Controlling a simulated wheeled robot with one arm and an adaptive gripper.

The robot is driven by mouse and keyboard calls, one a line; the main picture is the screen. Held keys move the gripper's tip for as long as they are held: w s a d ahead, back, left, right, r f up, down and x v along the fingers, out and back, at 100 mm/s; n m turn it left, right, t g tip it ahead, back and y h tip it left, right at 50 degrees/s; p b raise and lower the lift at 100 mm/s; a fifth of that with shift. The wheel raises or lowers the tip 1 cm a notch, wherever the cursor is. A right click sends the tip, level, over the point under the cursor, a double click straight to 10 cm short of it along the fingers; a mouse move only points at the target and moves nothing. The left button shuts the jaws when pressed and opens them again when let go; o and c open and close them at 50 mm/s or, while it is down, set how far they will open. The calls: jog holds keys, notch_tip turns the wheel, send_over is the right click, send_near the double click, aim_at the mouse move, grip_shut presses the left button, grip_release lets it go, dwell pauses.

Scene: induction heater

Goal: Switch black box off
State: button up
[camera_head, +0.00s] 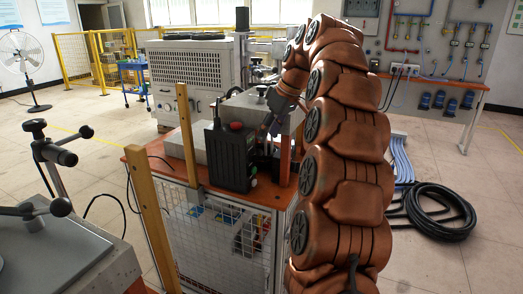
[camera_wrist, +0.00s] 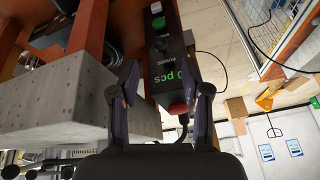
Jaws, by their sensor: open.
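The black box (camera_head: 226,160) stands upright on the orange-topped table, with a red knob (camera_head: 236,126) on top. The red knob also shows there (camera_wrist: 178,108). My gripper (camera_wrist: 161,85) is open and empty, its two fingers on either side of the box in that view. I cannot tell whether they touch it. In the head view my gripper (camera_head: 268,124) is just right of the box, partly hidden.
A grey block (camera_wrist: 68,98) lies close to my left finger in the wrist view. Wooden posts (camera_head: 150,215) rise along the table (camera_head: 268,192). A grey machine (camera_head: 75,245) with black handles is at the front left. A coiled black hose (camera_head: 440,212) lies on the floor.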

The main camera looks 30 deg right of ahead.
aim_at(256, 153)
jog(key=shift+x, duration=3.25)
grip_shut()
